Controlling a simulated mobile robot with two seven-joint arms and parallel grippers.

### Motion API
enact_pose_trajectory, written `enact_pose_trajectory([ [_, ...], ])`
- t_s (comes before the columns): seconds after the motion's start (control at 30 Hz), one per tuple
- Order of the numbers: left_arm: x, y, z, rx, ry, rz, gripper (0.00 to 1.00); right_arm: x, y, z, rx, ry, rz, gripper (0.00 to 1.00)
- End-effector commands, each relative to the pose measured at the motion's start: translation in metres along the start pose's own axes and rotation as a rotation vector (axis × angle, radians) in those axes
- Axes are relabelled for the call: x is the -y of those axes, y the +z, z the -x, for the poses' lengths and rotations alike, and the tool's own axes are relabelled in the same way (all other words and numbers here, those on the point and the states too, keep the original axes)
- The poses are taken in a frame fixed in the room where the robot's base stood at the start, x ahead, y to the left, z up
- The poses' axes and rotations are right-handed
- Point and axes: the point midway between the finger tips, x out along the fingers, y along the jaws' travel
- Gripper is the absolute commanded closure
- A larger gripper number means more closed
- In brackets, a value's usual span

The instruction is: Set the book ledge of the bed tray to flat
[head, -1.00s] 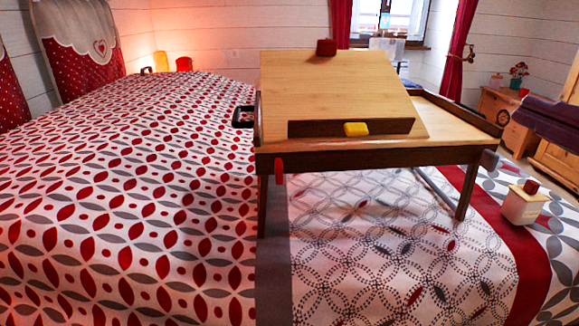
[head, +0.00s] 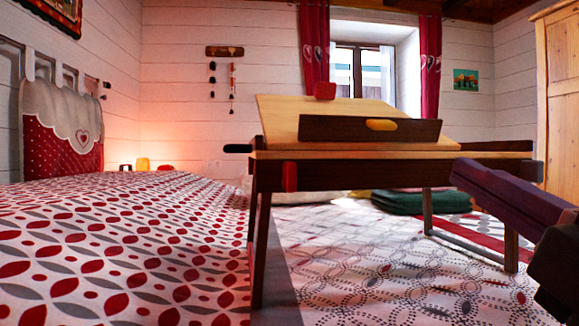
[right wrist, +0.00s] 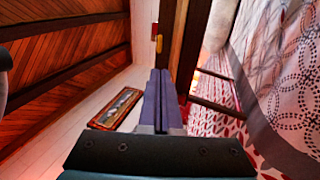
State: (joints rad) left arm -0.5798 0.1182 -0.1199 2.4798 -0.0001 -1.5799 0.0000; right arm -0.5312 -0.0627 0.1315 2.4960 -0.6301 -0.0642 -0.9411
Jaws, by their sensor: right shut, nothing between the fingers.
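The bed tray (head: 340,155) stands on its legs on the bed, its light wood board (head: 285,112) tilted up. The dark book ledge (head: 325,128), with a yellow tab (head: 381,125), stands up along the board's lower edge. A red knob (head: 325,91) is at the board's top and a red tab (head: 289,177) on the tray's front. My right gripper (head: 460,172) has purple fingers, shut and empty, at the tray's right. In the right wrist view the shut fingers (right wrist: 160,75) point toward the tray's dark wood (right wrist: 188,45). My left gripper is out of view.
The patterned bed (head: 130,250) fills the left and the space under the tray. Dark green folded bedding (head: 410,200) lies behind the tray. A wooden wardrobe (head: 560,90) stands at the right. The air in front of the tray's left and middle is clear.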

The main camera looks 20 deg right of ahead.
Motion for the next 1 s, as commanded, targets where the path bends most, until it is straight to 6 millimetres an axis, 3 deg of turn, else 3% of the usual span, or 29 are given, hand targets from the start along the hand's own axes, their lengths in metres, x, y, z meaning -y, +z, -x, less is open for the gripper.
enact_pose_trajectory([
  [0.47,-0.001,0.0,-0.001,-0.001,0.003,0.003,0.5,0.0,0.0,-0.006,-0.002,0.004,0.0,1.0],
  [0.63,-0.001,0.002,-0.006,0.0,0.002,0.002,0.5,-0.001,-0.001,-0.027,-0.004,0.008,0.004,1.0],
  [1.0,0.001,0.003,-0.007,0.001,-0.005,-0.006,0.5,-0.001,0.0,-0.095,-0.001,0.005,0.002,1.0],
])
